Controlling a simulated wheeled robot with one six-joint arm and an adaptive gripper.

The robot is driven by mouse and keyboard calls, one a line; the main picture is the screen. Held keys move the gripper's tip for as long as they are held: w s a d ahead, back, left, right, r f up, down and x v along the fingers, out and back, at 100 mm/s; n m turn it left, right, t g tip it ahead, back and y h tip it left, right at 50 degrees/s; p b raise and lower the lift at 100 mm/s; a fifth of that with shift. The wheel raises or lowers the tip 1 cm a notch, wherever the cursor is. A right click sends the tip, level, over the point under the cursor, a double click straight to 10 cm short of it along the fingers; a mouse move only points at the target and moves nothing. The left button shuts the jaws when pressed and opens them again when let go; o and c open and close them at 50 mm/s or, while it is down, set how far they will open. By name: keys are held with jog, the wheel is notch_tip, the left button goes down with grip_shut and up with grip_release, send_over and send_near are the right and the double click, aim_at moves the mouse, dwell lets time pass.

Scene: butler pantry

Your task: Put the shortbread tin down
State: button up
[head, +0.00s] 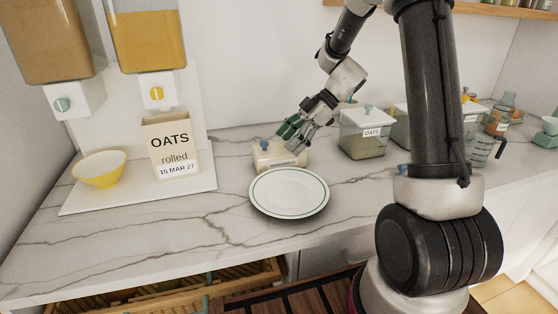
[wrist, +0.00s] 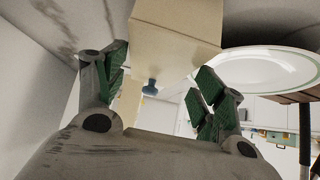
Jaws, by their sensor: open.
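A cream box with a blue knob on top (head: 267,157), which I take to be the shortbread tin, stands on the counter just behind a white plate. No lettering on it can be read. In the wrist view the tin (wrist: 175,38) is ahead of my gripper, with its blue knob pointing toward the palm. My gripper (head: 298,128) is above the tin in the head view, slanting down toward it. Its green-padded fingers (wrist: 160,82) are spread apart with a gap between them, and nothing is held.
The white plate with a green rim (head: 288,192) lies close in front of the tin. A lidded oats canister (head: 364,137) stands to the right, with more jars beyond. An oats packet (head: 172,148) and yellow bowl (head: 99,169) sit on a white board at left.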

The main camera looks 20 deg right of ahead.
aim_at(282, 147)
jog(key=x, duration=0.5)
jog(key=shift+d, duration=0.1)
jog(key=c, duration=0.9)
jog(key=shift+w+r, duration=0.1)
